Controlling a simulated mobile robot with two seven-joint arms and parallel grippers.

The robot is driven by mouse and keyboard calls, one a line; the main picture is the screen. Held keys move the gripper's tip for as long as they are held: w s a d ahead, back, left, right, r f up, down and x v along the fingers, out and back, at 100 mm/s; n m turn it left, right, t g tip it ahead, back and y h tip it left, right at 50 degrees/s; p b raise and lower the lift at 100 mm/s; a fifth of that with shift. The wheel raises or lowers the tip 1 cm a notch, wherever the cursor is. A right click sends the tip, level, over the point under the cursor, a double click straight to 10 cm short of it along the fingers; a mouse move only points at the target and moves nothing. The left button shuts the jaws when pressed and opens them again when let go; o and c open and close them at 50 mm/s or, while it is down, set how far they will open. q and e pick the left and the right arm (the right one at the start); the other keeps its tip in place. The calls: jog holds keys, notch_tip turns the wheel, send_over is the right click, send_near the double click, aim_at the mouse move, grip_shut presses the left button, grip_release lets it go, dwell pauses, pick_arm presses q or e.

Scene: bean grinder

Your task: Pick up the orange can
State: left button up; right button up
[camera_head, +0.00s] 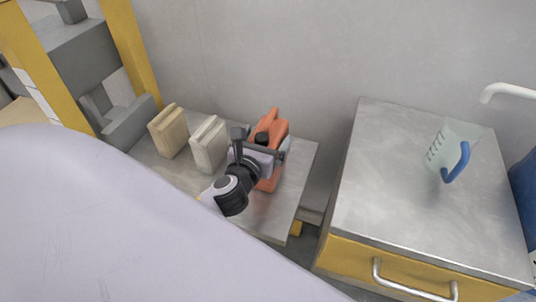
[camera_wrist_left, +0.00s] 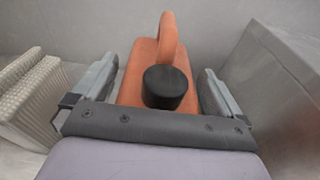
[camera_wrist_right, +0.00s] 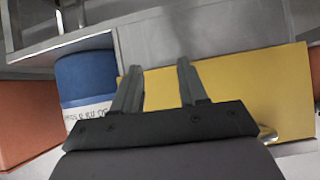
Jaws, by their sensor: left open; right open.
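The orange can (camera_head: 270,177) stands on the low metal table at the back, with an orange handle and a black cap. My left gripper (camera_head: 264,155) is at the can. In the left wrist view, the can (camera_wrist_left: 150,55) is between the two open fingers of the left gripper (camera_wrist_left: 155,90), one finger on each side, with the black cap facing the camera. I cannot tell whether either finger touches it. My right gripper (camera_wrist_right: 160,85) is open and empty in the right wrist view, in front of a yellow panel.
Two beige blocks (camera_head: 209,144) stand left of the can on the low metal table (camera_head: 290,190). A cabinet (camera_head: 390,180) with a yellow drawer stands at the right. A clear jug with a blue handle (camera_head: 457,162) is on it. A blue container (camera_wrist_right: 86,78) is near my right gripper.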

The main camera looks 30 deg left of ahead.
pick_arm(q)
jog(key=shift+w, duration=0.1)
jog(key=c, duration=1.7)
jog(key=shift+r, duration=0.1)
jog(key=shift+c, duration=0.7)
jog(key=shift+r, duration=0.1)
